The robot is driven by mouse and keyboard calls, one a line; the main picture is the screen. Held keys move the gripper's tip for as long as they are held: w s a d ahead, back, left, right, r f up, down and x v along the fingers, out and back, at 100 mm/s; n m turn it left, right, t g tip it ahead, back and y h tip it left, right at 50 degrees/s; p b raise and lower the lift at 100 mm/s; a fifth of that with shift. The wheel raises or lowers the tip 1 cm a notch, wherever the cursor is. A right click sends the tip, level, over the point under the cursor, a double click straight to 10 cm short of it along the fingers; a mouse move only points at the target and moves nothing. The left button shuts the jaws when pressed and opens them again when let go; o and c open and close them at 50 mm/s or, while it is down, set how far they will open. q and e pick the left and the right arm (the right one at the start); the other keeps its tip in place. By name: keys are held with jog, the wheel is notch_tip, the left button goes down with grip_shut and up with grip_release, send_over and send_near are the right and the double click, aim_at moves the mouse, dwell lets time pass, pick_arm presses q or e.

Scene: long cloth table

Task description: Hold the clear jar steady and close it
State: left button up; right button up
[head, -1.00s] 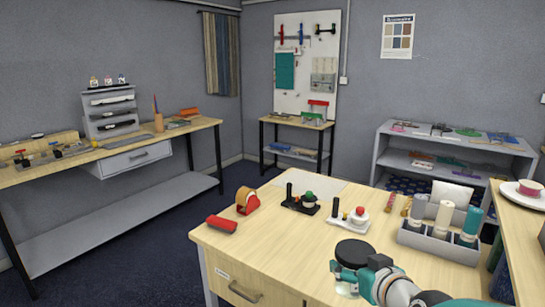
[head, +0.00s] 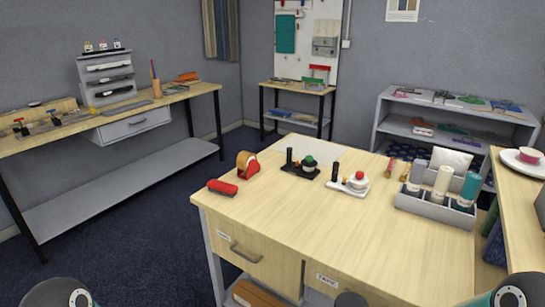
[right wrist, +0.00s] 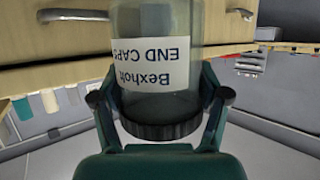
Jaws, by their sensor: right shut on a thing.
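The clear jar (right wrist: 160,95) has a white label reading "END CAPS", which appears upside down in the right wrist view. Its black lid (right wrist: 160,128) sits at the jar's end nearest my palm; I cannot tell whether it is screwed tight. My right gripper (right wrist: 160,100) is shut on the jar, with a finger on each side close to the lid. In the head view only the dark top of the lid (head: 350,299) shows at the bottom edge, in front of the table. My left gripper is out of view.
The wooden table (head: 310,225) has a clear front half. A red stapler-like object (head: 222,187), a tape dispenser (head: 247,164), two small stands (head: 300,167) (head: 350,184) and a grey holder with bottles (head: 432,208) stand farther back. Drawer fronts (head: 245,252) face me.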

aim_at(352, 302)
jog(key=shift+s+a, duration=0.15)
jog(key=shift+s, duration=0.05)
jog(key=r, duration=0.1)
jog(key=r+h, duration=0.1)
jog(key=shift+w+r+m, duration=0.2)
jog(key=shift+r+m, duration=0.1)
jog(key=shift+m, duration=0.1)
jog(key=shift+w+d+r, duration=0.3)
jog(key=shift+r, duration=0.3)
jog(key=s+a+f+n+g+y, duration=0.1)
jog(key=s+a+f+n+y, duration=0.1)
jog(key=a, duration=0.5)
jog(key=s+a+f+n+g+y, duration=0.1)
jog(key=s+a+n+g+y, duration=0.1)
jog(key=a+n+y, duration=0.3)
jog(key=s+a+y, duration=0.1)
jog(key=a, duration=0.2)
jog(key=shift+a+f+n, duration=0.2)
jog(key=shift+f+n, duration=0.1)
jog(key=shift+f, duration=0.05)
jog(key=shift+s, duration=0.1)
